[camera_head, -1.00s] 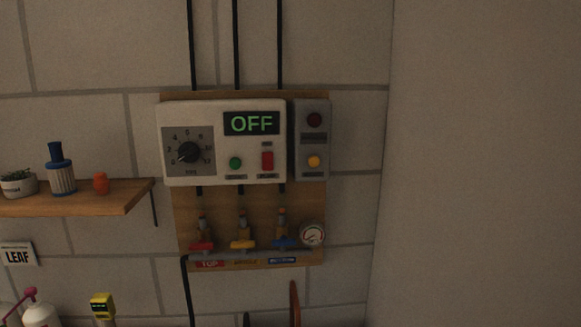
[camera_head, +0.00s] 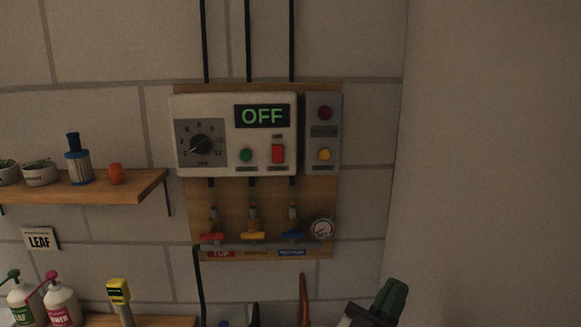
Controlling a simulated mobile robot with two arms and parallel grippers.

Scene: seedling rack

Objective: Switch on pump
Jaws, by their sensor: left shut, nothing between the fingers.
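The white pump control box (camera_head: 225,102) is mounted on a wooden board on the wall. Its display (camera_head: 262,116) reads OFF in green. My right gripper is not in view.
Red, yellow and blue valves (camera_head: 253,236) and a round gauge (camera_head: 322,229) sit below the box. A wooden shelf (camera_head: 130,188) with pots and a blue-capped bottle juts out at left. Spray bottles (camera_head: 62,301) and a yellow meter (camera_head: 118,291) stand lower left. The right wall is bare.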

